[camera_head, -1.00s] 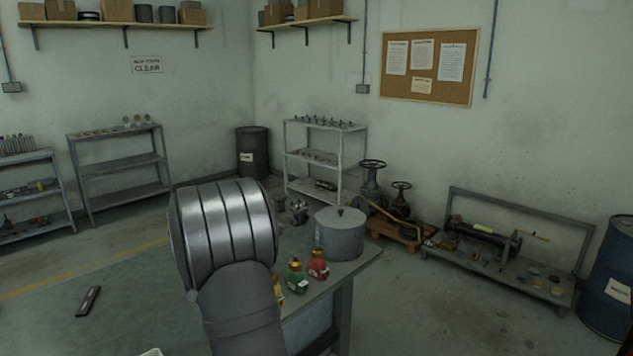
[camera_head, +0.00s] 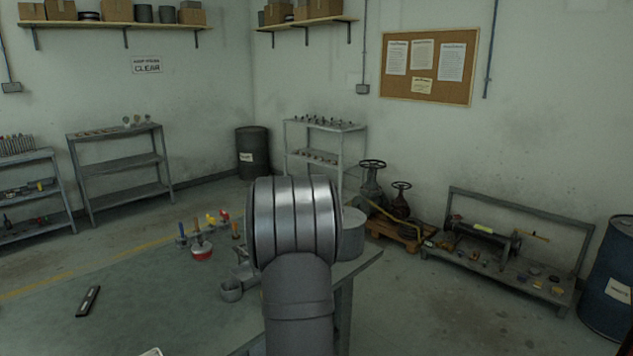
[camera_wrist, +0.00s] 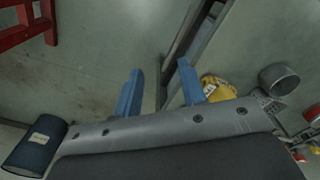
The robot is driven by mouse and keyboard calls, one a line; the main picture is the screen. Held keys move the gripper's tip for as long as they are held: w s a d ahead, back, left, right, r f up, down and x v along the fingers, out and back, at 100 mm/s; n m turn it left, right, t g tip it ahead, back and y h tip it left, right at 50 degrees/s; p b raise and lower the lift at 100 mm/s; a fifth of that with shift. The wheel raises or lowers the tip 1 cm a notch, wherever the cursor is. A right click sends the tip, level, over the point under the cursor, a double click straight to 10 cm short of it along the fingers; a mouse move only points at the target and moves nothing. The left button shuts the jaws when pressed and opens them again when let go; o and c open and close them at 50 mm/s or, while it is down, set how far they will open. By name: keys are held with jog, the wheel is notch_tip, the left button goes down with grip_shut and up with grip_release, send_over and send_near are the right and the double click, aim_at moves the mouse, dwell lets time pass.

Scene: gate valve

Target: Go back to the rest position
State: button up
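My gripper (camera_wrist: 160,90) shows in the wrist view as two blue fingers standing apart, with nothing between them. It is open and empty over bare floor and a grey table edge. In the head view my own arm link fills the middle and hides the gripper. The gate valves (camera_head: 372,180) stand on a wooden pallet (camera_head: 398,234) on the floor beyond the table, clear of my arm.
In the wrist view, a yellow item (camera_wrist: 218,88) is beside the right finger.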

jog(key=d+f, duration=0.4)
jog(key=shift+s+d, duration=0.3)
jog(key=shift+s, duration=0.1)
